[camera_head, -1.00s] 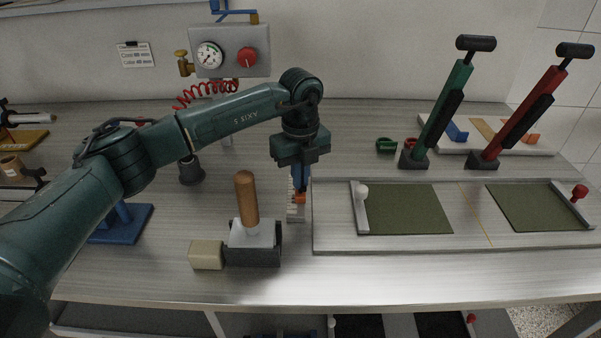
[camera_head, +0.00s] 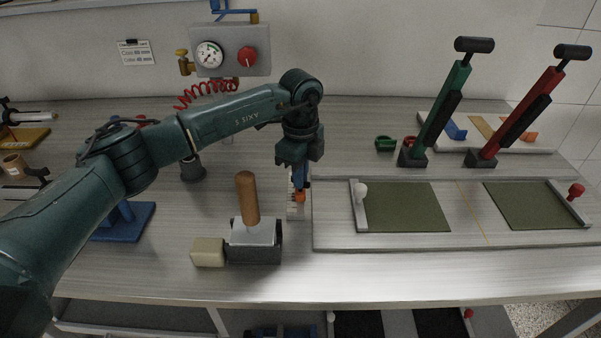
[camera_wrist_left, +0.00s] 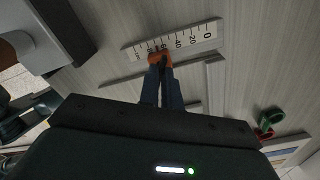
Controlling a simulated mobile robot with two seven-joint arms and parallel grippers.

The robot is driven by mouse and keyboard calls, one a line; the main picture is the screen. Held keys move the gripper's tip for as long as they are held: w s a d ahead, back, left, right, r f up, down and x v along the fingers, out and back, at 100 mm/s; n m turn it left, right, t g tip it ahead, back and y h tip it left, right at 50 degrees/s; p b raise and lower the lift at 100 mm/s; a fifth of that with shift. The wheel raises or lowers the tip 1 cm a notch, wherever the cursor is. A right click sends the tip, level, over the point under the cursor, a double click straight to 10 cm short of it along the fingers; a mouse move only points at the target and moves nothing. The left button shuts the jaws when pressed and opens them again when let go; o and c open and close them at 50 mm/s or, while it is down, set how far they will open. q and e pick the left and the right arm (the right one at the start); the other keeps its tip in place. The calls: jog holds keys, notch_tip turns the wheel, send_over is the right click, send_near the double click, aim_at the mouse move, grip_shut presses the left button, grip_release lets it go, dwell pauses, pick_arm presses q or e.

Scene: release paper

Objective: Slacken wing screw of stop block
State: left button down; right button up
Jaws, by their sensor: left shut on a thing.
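The orange stop block (camera_head: 299,197) sits on a white ruled scale (camera_head: 293,213) at the left end of the long metal board. My left gripper (camera_head: 301,184) points down over it, its blue fingers shut on its wing screw. In the left wrist view the closed fingertips (camera_wrist_left: 160,68) reach the orange block (camera_wrist_left: 155,57), around the 60 mark of the scale (camera_wrist_left: 192,38). The wing screw is mostly hidden between the fingertips, so its turn cannot be read. My right gripper is in neither view.
A block with a wooden handle (camera_head: 247,199) and a beige block (camera_head: 208,252) stand left of the scale. The metal board (camera_head: 335,215) with green pads lies to the right. Green (camera_head: 437,115) and red (camera_head: 518,117) levers stand behind it. The front table strip is clear.

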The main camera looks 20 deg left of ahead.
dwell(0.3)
pick_arm(q)
jog(key=c, duration=1.6)
grip_release()
jog(key=shift+r, duration=0.15)
notch_tip(320, 180, up, 13)
jog(key=b, duration=0.1)
